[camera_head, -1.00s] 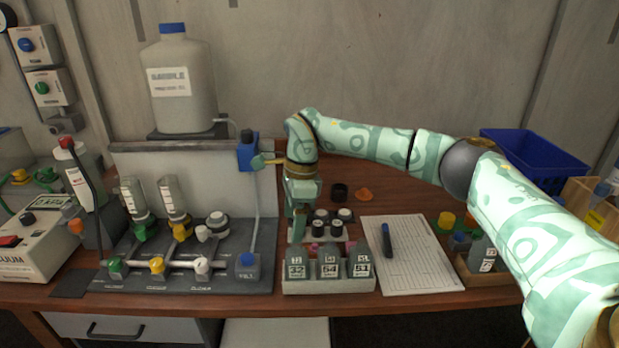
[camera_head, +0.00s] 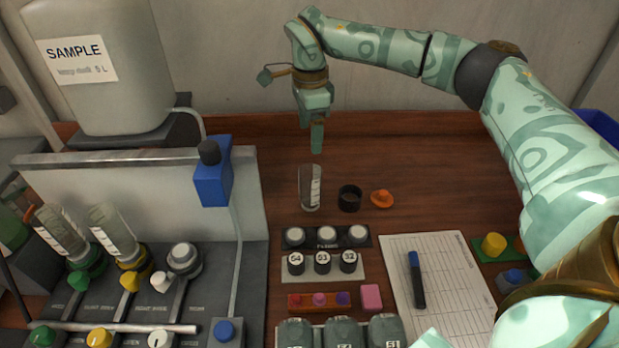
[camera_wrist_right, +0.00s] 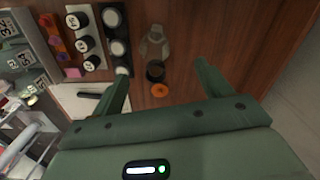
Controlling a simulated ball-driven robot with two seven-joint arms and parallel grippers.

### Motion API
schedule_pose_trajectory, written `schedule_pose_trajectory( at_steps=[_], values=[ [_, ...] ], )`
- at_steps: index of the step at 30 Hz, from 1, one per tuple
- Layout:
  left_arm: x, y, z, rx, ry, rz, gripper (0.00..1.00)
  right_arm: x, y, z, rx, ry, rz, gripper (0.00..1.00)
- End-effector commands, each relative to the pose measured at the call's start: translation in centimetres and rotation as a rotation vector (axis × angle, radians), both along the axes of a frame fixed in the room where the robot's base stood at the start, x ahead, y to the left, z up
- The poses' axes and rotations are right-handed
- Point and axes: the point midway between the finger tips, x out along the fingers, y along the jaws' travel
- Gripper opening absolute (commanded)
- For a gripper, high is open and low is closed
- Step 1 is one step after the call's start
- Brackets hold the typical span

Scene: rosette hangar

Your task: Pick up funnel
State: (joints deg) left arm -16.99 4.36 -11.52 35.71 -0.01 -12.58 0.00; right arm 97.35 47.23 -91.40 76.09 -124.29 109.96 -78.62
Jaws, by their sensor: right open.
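My left gripper is out of view.
Racks of capped jars (camera_head: 325,238) are in front. A clipboard sheet (camera_head: 425,290) with a pen lies right. Bench behind the funnel is clear.

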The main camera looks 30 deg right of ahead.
Motion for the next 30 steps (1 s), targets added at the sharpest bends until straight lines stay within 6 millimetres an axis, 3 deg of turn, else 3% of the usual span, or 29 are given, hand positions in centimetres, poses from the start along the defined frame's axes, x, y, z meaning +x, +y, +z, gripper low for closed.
schedule_pose_trajectory(
  at_steps=[12,21,30],
  values=[
    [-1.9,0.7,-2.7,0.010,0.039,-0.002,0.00,-0.1,0.0,-9.5,0.001,0.006,0.000,0.77],
    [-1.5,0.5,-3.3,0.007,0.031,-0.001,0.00,-0.3,0.1,-11.7,0.001,0.003,-0.001,0.77],
    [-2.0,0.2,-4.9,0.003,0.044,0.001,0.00,-0.7,0.1,-16.2,0.001,0.003,0.000,0.77]
  ],
)
